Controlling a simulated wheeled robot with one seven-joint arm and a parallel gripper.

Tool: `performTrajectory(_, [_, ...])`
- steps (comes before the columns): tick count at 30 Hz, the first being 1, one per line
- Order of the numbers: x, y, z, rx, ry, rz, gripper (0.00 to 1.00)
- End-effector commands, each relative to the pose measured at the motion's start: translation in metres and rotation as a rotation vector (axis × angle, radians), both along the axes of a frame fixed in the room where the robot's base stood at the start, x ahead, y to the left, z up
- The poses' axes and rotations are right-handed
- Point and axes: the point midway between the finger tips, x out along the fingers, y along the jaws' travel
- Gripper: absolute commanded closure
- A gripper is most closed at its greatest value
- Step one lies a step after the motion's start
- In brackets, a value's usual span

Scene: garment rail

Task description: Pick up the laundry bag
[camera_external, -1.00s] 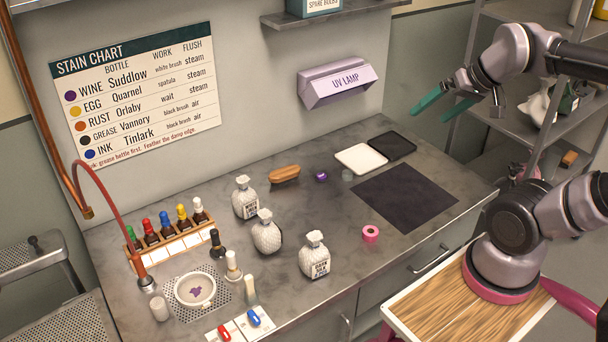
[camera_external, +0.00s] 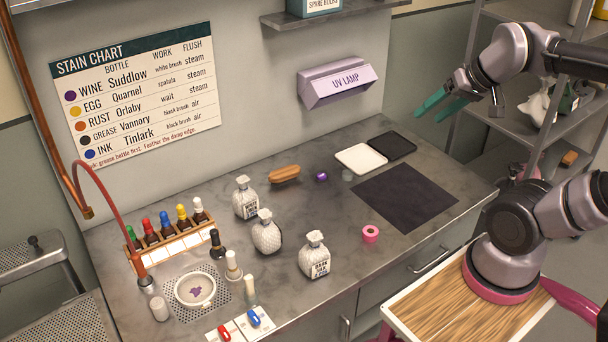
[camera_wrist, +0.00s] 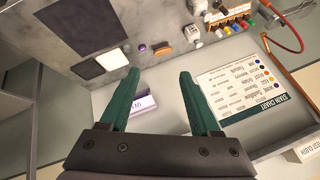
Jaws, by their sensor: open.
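No object is clearly marked as the laundry bag. A white, bag-like shape (camera_external: 537,106) and a dark one (camera_external: 566,103) sit on the grey shelf rack at the right, partly hidden by my arm. Three white, textured, sack-like containers with narrow necks stand on the counter: one at the back (camera_external: 245,198), one in the middle (camera_external: 267,233) and one at the front (camera_external: 314,256). My gripper (camera_external: 432,110) is open and empty, in the air above the counter's back right. Its green fingers also show in the wrist view (camera_wrist: 160,75), apart, with nothing between the tips.
The counter (camera_external: 330,200) holds a bottle rack (camera_external: 172,245), a dish (camera_external: 195,290), a brush (camera_external: 284,174), white (camera_external: 361,158) and black (camera_external: 392,145) trays, a dark mat (camera_external: 404,197) and pink tape (camera_external: 370,234). A UV lamp (camera_external: 337,84) juts from the wall.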

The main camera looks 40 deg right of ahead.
Motion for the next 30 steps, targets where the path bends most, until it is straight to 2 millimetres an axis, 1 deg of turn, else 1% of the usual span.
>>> performTrajectory(2, [0.006, 0.008, -0.006, 0.036, 0.047, 0.006, 0.36])
performTrajectory(5, [0.016, 0.029, -0.02, 0.128, 0.154, 0.014, 0.36])
performTrajectory(11, [0.046, 0.089, -0.047, 0.397, 0.422, 0.021, 0.36])
performTrajectory(15, [0.071, 0.129, -0.061, 0.602, 0.588, 0.005, 0.36])
performTrajectory(17, [0.084, 0.145, -0.067, 0.693, 0.654, -0.009, 0.36])
performTrajectory(21, [0.119, 0.179, -0.083, 0.909, 0.789, -0.057, 0.36])
performTrajectory(23, [0.136, 0.191, -0.091, 1.004, 0.837, -0.087, 0.36])
performTrajectory(24, [0.148, 0.198, -0.097, 1.069, 0.868, -0.111, 0.36])
performTrajectory(26, [0.167, 0.208, -0.107, 1.163, 0.906, -0.149, 0.36])
performTrajectory(27, [0.18, 0.213, -0.115, 1.227, 0.928, -0.177, 0.36])
performTrajectory(29, [0.2, 0.219, -0.129, 1.323, 0.954, -0.225, 0.36])
performTrajectory(30, [0.213, 0.222, -0.14, 1.386, 0.969, -0.262, 0.36])
